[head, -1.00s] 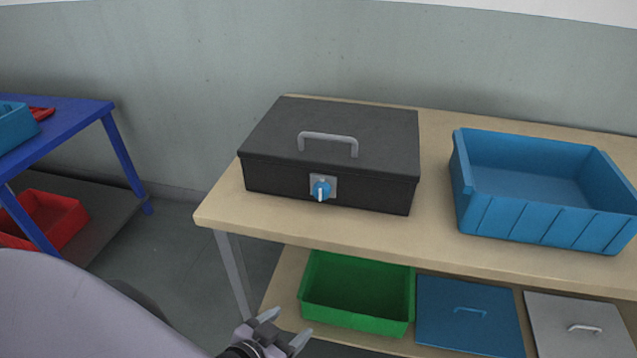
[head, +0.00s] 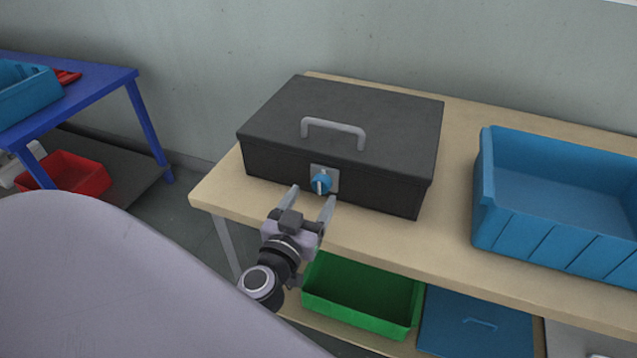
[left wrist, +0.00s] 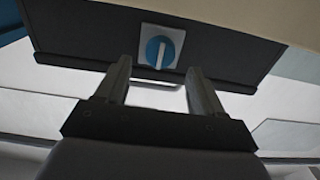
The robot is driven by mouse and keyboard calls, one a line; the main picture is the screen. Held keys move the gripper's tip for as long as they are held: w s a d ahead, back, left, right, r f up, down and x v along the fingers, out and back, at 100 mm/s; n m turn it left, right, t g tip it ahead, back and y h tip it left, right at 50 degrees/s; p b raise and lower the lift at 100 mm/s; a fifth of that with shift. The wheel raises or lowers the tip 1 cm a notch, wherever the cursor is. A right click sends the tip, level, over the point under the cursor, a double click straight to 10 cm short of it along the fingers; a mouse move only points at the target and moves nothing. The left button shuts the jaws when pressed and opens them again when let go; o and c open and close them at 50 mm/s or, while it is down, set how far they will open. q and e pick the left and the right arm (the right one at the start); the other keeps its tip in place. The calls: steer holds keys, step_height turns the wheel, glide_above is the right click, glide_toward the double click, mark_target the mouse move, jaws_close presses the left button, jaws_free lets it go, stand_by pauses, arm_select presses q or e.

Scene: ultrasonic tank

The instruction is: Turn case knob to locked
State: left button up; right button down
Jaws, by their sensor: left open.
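The black case (head: 340,125) sits shut on the wooden table, with a grey handle (head: 334,130) on its lid. The blue knob (head: 320,184) is on a light square plate on the case's front face, and its pale pointer bar looks about upright. The knob also shows in the left wrist view (left wrist: 159,52), beyond the fingers. My left gripper (head: 312,193) is open and empty, just in front of the case. Its two fingers point toward the knob and stand to either side of it, apart from it as far as I can tell. My right gripper is out of view.
A blue open bin (head: 560,200) stands on the table (head: 452,215) to the right of the case. A green bin (head: 362,295) and a blue lidded box (head: 475,322) are on the shelf below. A blue table (head: 95,95) stands at the left.

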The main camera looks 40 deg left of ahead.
mark_target(319, 187)
arm_select(q)
steer(key=shift+p+x, duration=0.5)
steer(key=shift+x, duration=1.65)
steer(key=shift+d, duration=0.1)
steer(key=c, duration=1)
